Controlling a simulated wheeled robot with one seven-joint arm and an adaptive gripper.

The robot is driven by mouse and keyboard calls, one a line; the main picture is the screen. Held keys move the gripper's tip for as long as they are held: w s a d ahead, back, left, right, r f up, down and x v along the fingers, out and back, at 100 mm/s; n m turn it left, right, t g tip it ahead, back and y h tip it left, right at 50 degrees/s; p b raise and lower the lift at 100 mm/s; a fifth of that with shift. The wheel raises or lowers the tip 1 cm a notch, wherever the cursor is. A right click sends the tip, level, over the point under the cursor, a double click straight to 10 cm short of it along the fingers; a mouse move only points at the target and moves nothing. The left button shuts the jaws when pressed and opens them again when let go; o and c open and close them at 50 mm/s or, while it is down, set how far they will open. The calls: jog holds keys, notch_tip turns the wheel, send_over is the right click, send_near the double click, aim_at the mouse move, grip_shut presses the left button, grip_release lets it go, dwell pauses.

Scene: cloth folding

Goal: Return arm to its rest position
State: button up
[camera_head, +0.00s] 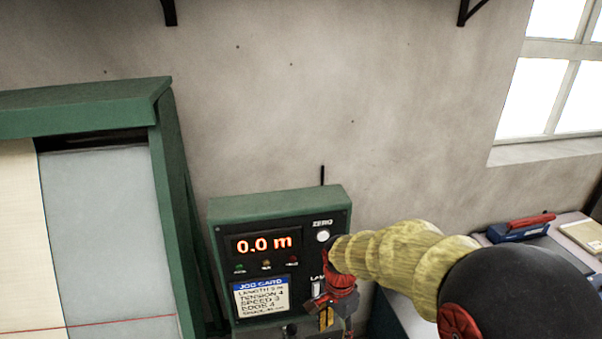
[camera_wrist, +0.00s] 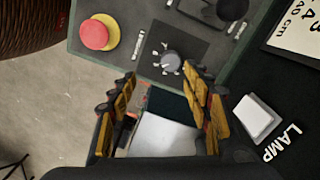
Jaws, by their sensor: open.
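My gripper (camera_head: 328,316) is in front of the lower right part of the green control box (camera_head: 278,203), near its lamp label. In the wrist view my gripper (camera_wrist: 163,88) has its two yellow-and-black fingers spread apart, with nothing held between them. My yellow arm reaches in from the lower right of the head view and covers part of the box's right side. A grey knob (camera_wrist: 172,62) lies just beyond the fingertips in the wrist view. I cannot tell whether the gripper touches the box.
The box has a display (camera_head: 264,245) reading 0.0 m, a white zero button (camera_head: 322,236) and a job card (camera_head: 261,297). The wrist view shows a red button (camera_wrist: 95,35) and a white lamp switch (camera_wrist: 254,118). A green-framed machine (camera_head: 160,125) stands left.

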jog(key=s+d+r+n+t+b, duration=0.3)
jog(key=s+d+r+n+b, duration=0.2)
jog(key=s, duration=0.4)
jog(key=s+d+r+n+t+b, duration=0.3)
jog(key=s+d+r+n+b, duration=0.1)
jog(key=s, duration=0.5)
jog(key=shift+s+d+r+n+b, duration=0.4)
jog(key=shift+r+n+b, duration=0.2)
jog(key=shift+r+n, duration=0.3)
jog(key=shift+c, duration=1)
